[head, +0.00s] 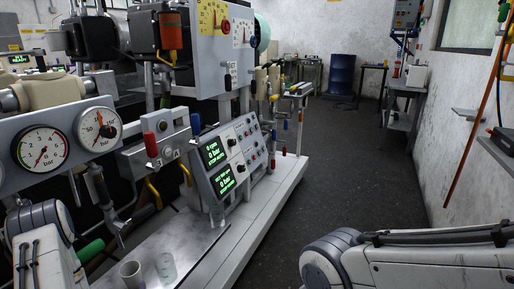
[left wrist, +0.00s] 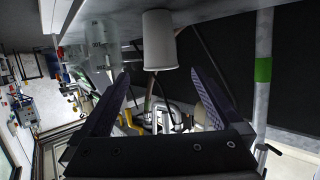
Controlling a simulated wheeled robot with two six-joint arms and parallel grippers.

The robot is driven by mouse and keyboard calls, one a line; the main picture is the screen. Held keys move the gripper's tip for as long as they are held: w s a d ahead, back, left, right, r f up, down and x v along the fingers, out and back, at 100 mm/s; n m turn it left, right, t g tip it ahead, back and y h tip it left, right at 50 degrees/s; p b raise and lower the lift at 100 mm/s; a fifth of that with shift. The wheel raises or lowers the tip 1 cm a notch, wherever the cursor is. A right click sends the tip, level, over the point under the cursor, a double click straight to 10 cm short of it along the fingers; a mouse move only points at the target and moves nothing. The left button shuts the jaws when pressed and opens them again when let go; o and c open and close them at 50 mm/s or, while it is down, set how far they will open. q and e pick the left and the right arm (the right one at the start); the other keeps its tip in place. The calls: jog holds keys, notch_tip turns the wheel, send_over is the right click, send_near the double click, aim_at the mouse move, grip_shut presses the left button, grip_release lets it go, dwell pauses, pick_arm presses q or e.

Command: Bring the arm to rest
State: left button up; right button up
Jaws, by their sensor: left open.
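My left gripper (left wrist: 158,78) shows in the left wrist view with its two dark fingers spread apart and nothing between them. A pale cup (left wrist: 159,40) appears beyond the fingertips, apart from them as far as I can tell. In the head view my left arm (head: 45,240) comes in at the lower left, and its gripper is out of the picture. My right arm (head: 420,262) lies across the lower right, and its gripper is out of the picture too. A blue drum (head: 341,75) stands far back on the floor.
A machine with gauges (head: 40,148) and a control panel (head: 222,155) fills the left. The dark floor (head: 345,150) is open along the middle. A wall (head: 450,110) bounds the right.

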aim_at(131, 263)
pick_arm(q)
jog(key=b+x, duration=0.1)
jog(key=x, duration=0.2)
jog(key=shift+f+b, duration=0.2)
jog(key=shift+b, duration=0.2)
jog(key=x, duration=0.6)
jog(key=shift+w+a+b, duration=0.1)
jog(key=shift+w+b, duration=0.1)
jog(key=shift+b, duration=0.2)
jog(key=shift+w+a+r, duration=0.1)
jog(key=shift+w+r, duration=0.05)
jog(key=shift+w, duration=0.1)
jog(key=shift+s+r+p, duration=0.1)
jog(key=shift+r+p, duration=0.35)
jog(key=shift+r, duration=0.7)
pick_arm(e)
jog(key=shift+f, duration=1.4)
pick_arm(q)
jog(key=shift+f, duration=0.1)
